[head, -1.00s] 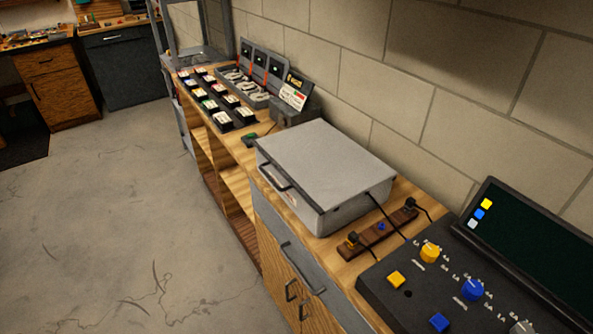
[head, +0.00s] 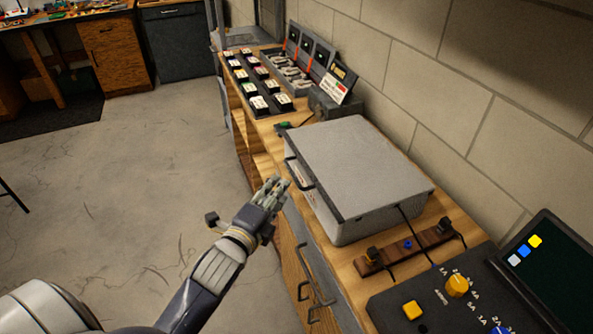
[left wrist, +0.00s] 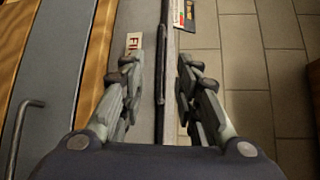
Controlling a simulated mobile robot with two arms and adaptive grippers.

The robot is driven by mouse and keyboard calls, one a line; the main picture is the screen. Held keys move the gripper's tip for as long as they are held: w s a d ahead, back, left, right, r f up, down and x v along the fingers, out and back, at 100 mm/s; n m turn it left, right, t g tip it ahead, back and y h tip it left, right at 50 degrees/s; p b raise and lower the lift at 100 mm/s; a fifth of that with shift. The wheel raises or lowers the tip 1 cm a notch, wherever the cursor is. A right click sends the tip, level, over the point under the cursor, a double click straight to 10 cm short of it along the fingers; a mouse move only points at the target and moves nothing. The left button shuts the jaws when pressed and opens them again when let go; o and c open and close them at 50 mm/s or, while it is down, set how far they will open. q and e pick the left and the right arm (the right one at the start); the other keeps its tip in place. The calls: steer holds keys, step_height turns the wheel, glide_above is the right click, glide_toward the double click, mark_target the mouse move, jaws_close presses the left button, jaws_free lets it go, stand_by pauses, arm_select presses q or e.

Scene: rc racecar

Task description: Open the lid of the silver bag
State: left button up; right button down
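The silver bag, a box-like grey case (head: 362,165), lies on the wooden counter with its lid shut. A dark handle (head: 300,173) is on its front side. My left gripper (head: 276,188) is just in front of this side, near the handle. In the left wrist view the left gripper (left wrist: 158,68) is open. A dark bar along the case's edge (left wrist: 161,75) runs between its fingers, and I see no contact. A label with red letters (left wrist: 133,42) is beside the left finger. My right gripper is not in view.
A dark console (head: 450,305) with knobs is at the lower right. Battery packs (head: 258,105) and a charger (head: 338,92) stand beyond the case.

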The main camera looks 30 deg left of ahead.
mark_target(291, 171)
arm_select(q)
steer(key=w, duration=0.3)
steer(key=w+f+p, duration=0.1)
steer(key=w, duration=0.5)
steer(key=shift+w+a+f, duration=0.25)
steer(key=shift+w+a, duration=0.05)
jaws_close()
